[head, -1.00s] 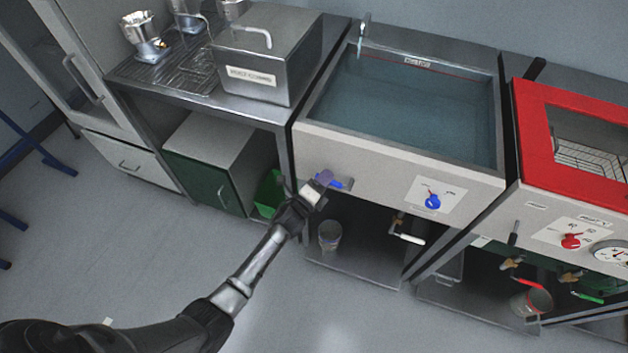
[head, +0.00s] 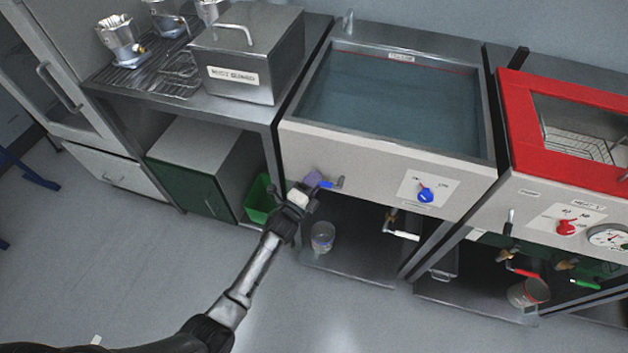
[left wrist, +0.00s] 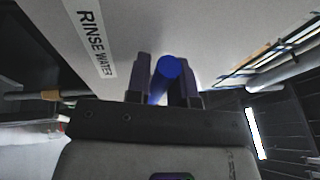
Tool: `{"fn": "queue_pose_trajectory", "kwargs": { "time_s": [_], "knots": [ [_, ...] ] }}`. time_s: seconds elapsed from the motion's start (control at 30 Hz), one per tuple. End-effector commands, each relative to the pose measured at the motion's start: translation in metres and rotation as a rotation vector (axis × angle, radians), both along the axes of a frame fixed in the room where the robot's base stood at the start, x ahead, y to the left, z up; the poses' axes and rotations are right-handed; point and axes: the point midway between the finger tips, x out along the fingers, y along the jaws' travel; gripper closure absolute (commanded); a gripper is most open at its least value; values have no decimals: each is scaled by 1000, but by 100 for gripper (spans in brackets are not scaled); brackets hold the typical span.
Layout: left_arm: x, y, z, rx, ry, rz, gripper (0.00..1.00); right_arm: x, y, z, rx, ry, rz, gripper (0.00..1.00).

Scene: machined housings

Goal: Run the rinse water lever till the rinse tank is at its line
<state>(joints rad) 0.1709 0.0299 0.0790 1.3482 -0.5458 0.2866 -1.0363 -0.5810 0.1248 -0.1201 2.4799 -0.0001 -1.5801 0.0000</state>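The rinse water lever (head: 328,184) is a blue handle on the front panel of the rinse tank (head: 300,137). It also shows in the left wrist view (left wrist: 167,72), by a RINSE WATER label. My left gripper (head: 313,182) is at the lever; in the left wrist view its fingers (left wrist: 164,90) lie closely on both sides of the blue handle, seemingly shut on it. Water (head: 390,100) fills the tank to near the red line (head: 440,66) on its back wall. The spout (head: 348,20) shows no clear stream. My right gripper is out of view.
A blue knob (head: 425,194) sits on the same panel, right of the lever. A drain valve with a white handle (head: 402,235) and a small container (head: 322,237) are below the tank. A red-framed unit (head: 517,120) stands to the right. The floor in front is clear.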

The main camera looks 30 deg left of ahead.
Motion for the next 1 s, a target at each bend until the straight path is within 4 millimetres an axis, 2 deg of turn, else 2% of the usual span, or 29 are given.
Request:
{"fn": "queue_pose_trajectory", "kwargs": {
  "time_s": [0.03, 0.23, 0.57, 0.67, 1.0],
  "knots": [
    [0, 0, -1, 0, 1, 0, 74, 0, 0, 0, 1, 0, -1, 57],
    [0, 0, 0, 3, 1, 1, 56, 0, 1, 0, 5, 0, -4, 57],
    [-6, 0, -1, 4, 2, 1, 56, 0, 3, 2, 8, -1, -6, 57],
    [-18, 1, -3, 4, 2, 1, 56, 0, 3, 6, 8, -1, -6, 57],
    [-84, 6, -16, 4, 3, 1, 56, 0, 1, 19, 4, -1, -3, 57]
  ]
}}
